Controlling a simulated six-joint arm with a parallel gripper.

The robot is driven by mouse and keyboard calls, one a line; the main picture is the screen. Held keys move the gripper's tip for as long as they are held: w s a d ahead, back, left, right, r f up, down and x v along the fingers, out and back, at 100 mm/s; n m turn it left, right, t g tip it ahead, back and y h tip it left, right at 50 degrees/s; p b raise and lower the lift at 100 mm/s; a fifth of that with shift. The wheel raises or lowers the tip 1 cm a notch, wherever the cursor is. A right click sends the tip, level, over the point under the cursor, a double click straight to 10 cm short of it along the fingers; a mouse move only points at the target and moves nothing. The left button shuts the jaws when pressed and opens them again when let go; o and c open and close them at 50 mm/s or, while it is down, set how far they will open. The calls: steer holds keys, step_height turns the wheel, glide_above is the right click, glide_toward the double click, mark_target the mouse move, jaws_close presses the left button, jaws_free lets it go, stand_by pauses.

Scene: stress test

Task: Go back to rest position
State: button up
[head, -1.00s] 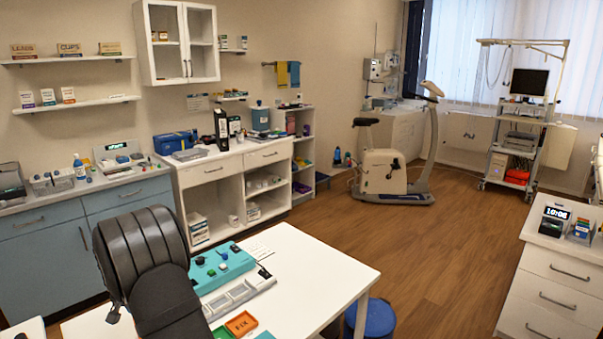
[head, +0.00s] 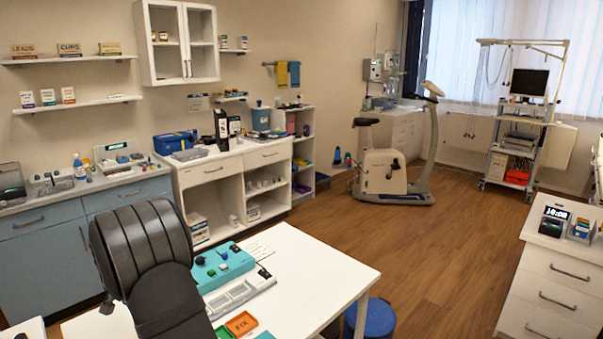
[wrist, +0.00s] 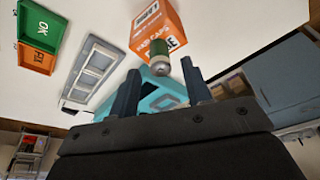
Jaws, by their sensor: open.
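My gripper (wrist: 160,67) shows in the wrist view with its two dark fingers apart. A green cylinder with a pale metallic end (wrist: 160,58) appears between the fingertips, with gaps to both; how far beyond them it lies I cannot tell. An orange and white printed box (wrist: 155,28) is behind it. My dark, ribbed arm stands over the left part of the white table (head: 315,262) in the head view and hides my gripper there.
The teal block with knobs (head: 222,266) and a grey compartment tray (head: 240,293) are on the table, right of my arm. The orange FIX tray (head: 241,323) and green OK tray (wrist: 42,30) are near. A blue stool (head: 372,318) stands by the table. The table's right side is clear.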

steer(key=x, duration=0.3)
steer(key=shift+w+f, duration=0.1)
steer(key=shift+f, duration=0.25)
step_height(320, 180, up, 4)
steer(key=shift+r, duration=0.25)
steer(key=w+d+r, duration=0.2)
steer(key=d+r, duration=0.5)
steer(key=d, duration=0.5)
steer(key=w+a+f+m, duration=0.2)
steer(key=w+a+f, duration=0.55)
steer(key=w, duration=0.45)
steer(key=shift+h, duration=0.3)
steer(key=a+f, duration=0.2)
steer(key=a, duration=0.1)
steer(key=a+f, duration=0.2)
steer(key=a, duration=0.1)
steer(key=a+f, duration=0.2)
steer(key=shift+s+a, duration=0.4)
